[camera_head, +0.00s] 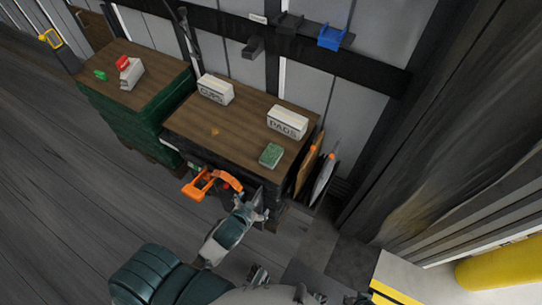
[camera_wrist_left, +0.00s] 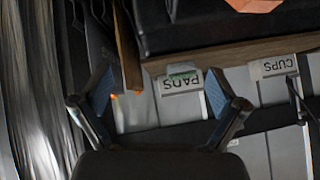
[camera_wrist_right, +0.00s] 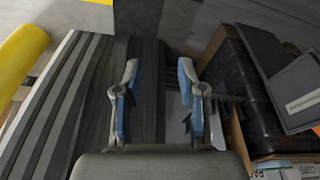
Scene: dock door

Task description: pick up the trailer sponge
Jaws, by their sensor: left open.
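A green block that looks like the sponge (camera_head: 271,155) lies on the wooden top of the middle cabinet (camera_head: 232,130), near its front right corner. It is in front of the white PADS box (camera_head: 287,122). In the left wrist view a green strip of it (camera_wrist_left: 183,70) shows at the PADS box (camera_wrist_left: 181,84). My left gripper (camera_head: 262,203) is open and empty, in front of the cabinet and below the block in the head view; its fingers also show in the left wrist view (camera_wrist_left: 160,95). My right gripper (camera_wrist_right: 158,75) is open and empty, away from the cabinet.
A white CUPS box (camera_head: 215,90) stands at the cabinet's back left. Orange handles (camera_head: 213,183) stick out at its front. Upright panels (camera_head: 318,175) stand at its right side. A green cabinet (camera_head: 130,105) at left bears a small red-and-white item (camera_head: 130,71). A yellow cylinder (camera_head: 500,264) is at far right.

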